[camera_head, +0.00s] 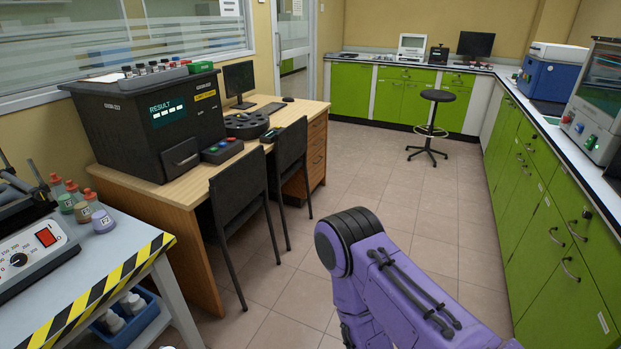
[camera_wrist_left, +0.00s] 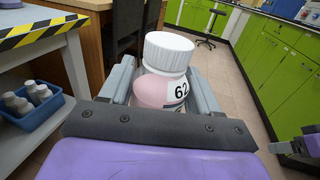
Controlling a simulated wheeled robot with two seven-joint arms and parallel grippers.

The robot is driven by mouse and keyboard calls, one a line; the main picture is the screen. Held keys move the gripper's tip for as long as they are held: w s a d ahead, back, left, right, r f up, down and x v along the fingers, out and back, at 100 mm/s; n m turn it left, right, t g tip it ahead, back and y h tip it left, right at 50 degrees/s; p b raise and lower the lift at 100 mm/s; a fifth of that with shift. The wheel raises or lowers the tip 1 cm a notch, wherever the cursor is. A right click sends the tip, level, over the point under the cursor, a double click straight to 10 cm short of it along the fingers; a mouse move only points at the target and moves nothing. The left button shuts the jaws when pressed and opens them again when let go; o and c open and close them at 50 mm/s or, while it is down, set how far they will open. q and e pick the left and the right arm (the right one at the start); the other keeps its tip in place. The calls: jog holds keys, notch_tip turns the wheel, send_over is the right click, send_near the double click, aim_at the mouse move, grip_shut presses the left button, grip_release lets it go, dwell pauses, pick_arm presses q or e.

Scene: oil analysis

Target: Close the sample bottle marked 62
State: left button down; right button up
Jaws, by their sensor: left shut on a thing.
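The sample bottle marked 62 (camera_wrist_left: 165,90) shows in the left wrist view, a pale pink bottle with a black 62 on a white label. A white ribbed cap (camera_wrist_left: 169,52) sits on its top; I cannot tell how tight it is. My left gripper (camera_wrist_left: 160,95) is shut on the bottle, with one grey finger on each side. The bottle stands roughly upright between them. A grey and purple part at the right edge, seemingly my right gripper (camera_wrist_left: 296,146), is cut off, and its fingers cannot be judged. Neither gripper shows clearly in the head view.
A bench with a striped edge (camera_head: 98,292) stands at left, holding several small bottles (camera_head: 83,204) and a heater (camera_head: 30,255). A blue bin (camera_head: 128,318) sits below it. A wooden desk (camera_head: 165,197) with chairs (camera_head: 240,208) stands behind. The tiled floor (camera_head: 375,182) is mostly clear.

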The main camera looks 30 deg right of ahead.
pick_arm(q)
jog(key=w+a+r+n+t+y, duration=0.1)
jog(key=a+r+n+t+y, duration=0.1)
jog(key=a, duration=0.5)
jog(key=w+a+r+n+t+y, duration=0.1)
jog(key=a+r+n+y, duration=0.3)
jog(key=y, duration=0.5)
jog(key=a+n+t, duration=0.1)
jog(key=a+n, duration=0.1)
jog(key=a, duration=0.1)
jog(key=shift+a+y, duration=0.15)
jog(key=shift+y, duration=0.15)
